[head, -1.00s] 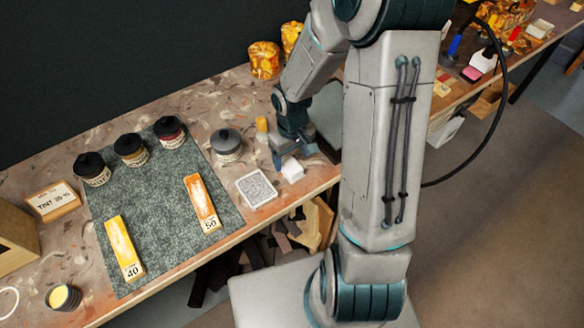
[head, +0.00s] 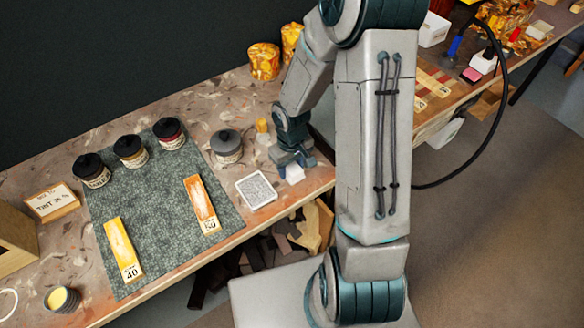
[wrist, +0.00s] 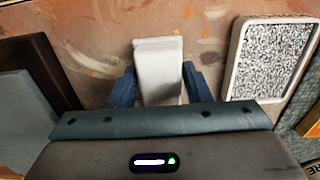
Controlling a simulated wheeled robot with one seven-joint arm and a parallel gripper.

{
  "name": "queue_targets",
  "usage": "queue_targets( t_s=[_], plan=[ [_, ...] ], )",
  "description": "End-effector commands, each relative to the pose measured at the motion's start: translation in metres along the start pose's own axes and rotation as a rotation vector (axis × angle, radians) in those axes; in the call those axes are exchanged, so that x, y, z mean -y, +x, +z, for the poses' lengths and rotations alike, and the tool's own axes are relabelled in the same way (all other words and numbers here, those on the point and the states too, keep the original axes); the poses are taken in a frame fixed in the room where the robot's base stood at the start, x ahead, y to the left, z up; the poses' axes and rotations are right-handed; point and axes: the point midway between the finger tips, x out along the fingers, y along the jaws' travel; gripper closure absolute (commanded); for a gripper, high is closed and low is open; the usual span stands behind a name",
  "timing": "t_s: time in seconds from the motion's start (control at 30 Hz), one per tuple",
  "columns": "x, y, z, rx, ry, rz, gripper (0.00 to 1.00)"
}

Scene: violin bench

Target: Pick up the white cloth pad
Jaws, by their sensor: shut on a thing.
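The white cloth pad (head: 294,174) is a small pale block at the front part of the bench, below my gripper in the head view. In the wrist view the pad (wrist: 159,72) stands out between two blue fingers. My gripper (head: 291,164) is shut on it, with one finger on each side (wrist: 158,85). The part of the pad nearest the palm is hidden by the gripper. I cannot tell whether the pad still touches the bench.
A white-rimmed tray with a speckled face (head: 256,188) lies close by, also in the wrist view (wrist: 272,60). A grey-lidded jar (head: 227,146) and a yellow-orange item (head: 263,126) stand near. A green mat (head: 150,215) carries jars and wood strips.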

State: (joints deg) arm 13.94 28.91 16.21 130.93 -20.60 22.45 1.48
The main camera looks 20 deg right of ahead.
Motion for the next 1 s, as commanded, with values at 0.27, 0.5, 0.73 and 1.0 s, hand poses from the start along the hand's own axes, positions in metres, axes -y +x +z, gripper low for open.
queue_targets(
  t_s=[0.27,0.5,0.73,1.0],
  plan=[
    [-0.001,-0.01,-0.001,-0.003,0.002,0.002,0.77],
    [-0.001,-0.047,0.005,-0.003,0.003,0.003,0.77],
    [0.007,-0.075,0.054,-0.002,0.003,0.004,0.77],
    [0.013,-0.097,0.097,-0.003,0.003,0.006,0.77]
  ],
)
